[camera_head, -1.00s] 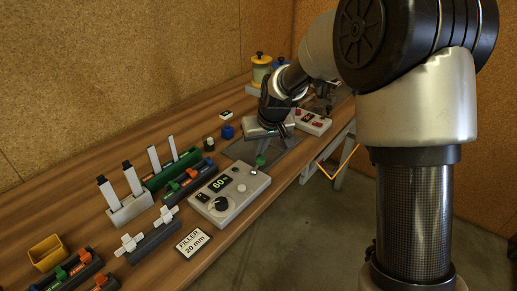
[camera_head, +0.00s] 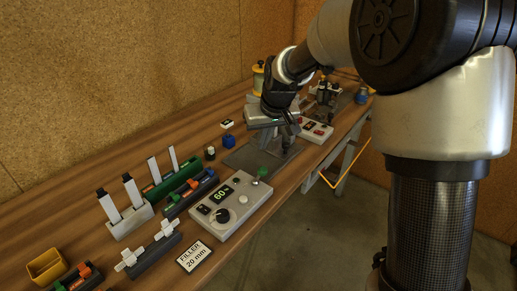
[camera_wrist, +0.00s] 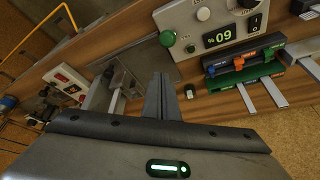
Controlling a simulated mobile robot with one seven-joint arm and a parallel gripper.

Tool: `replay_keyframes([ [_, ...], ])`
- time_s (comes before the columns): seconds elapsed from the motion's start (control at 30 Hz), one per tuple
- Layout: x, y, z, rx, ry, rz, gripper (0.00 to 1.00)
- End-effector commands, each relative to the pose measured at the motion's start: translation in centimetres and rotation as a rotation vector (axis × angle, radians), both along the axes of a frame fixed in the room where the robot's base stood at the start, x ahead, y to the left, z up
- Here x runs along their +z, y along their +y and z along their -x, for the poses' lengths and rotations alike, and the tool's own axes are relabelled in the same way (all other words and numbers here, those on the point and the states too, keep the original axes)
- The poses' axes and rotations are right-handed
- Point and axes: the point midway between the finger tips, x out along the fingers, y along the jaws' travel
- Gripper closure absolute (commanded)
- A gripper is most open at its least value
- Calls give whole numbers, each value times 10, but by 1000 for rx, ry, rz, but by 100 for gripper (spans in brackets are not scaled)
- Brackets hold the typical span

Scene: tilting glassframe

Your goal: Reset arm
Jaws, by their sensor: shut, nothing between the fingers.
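My gripper (camera_head: 288,143) hangs over the bench near the dark plate (camera_head: 252,158), in front of a grey metal fixture on the bench. Its fingers also show close together and empty in the wrist view (camera_wrist: 160,82). It is shut and holds nothing. My arm reaches in from the right in the head view, and its wrist hides part of the fixture behind it.
A control box (camera_head: 231,204) reading 60 with a green knob stands near the front edge. A red-buttoned box (camera_head: 316,131) stands beyond the gripper. Colored racks (camera_head: 172,187), a yellow bin (camera_head: 47,266) and a "FILLER 20 mm" card (camera_head: 194,256) lie left and in front.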

Motion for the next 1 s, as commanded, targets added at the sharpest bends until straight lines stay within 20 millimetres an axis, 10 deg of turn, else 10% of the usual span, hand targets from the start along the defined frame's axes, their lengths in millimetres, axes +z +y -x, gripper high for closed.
replay_keyframes([
  [0.47, 82, -30, 48, -34, -20, 17, 100],
  [0.7, 174, -87, 161, -160, -58, 47, 100],
  [1.0, 208, -128, 281, -298, -89, 33, 100],
])
